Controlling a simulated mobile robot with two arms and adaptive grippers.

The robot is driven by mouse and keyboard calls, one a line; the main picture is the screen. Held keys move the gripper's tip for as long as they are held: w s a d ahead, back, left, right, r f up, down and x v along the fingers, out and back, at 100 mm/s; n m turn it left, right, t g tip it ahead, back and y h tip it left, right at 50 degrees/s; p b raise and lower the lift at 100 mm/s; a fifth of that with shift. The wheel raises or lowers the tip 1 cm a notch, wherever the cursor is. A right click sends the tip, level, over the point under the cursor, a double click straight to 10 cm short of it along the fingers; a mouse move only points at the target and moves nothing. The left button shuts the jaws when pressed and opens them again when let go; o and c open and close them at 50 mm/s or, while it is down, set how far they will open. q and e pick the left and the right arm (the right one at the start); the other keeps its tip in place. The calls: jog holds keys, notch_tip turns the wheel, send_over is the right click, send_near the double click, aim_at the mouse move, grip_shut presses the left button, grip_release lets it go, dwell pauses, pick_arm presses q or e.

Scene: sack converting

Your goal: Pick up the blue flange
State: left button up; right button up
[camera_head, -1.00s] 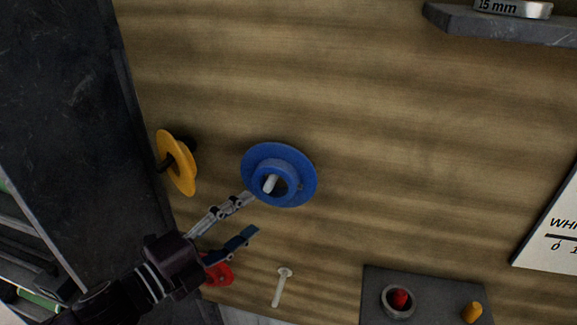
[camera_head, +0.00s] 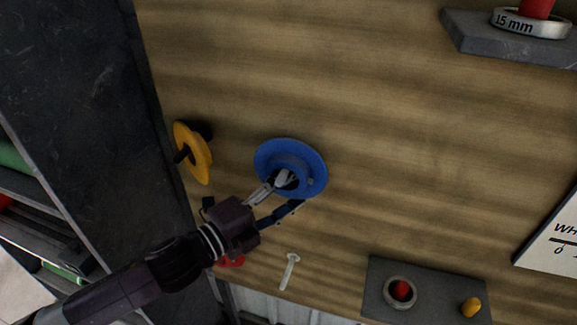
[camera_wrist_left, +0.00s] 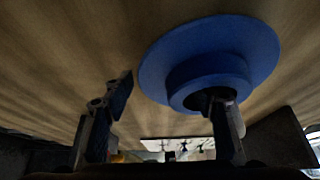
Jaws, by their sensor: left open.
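In the left wrist view the flange (camera_wrist_left: 235,38) fills the upper right. One finger of the left gripper (camera_wrist_left: 170,98) overlaps the hub opening, and the other stands apart, left of the disc. Whether the fingers touch the flange cannot be told. My right gripper is not in view.
A grey control box (camera_head: 435,290) is lower right.

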pick_arm(q)
grip_shut()
dwell(0.5)
jog(key=shift+w+r, duration=0.1)
jog(key=shift+r, duration=0.1)
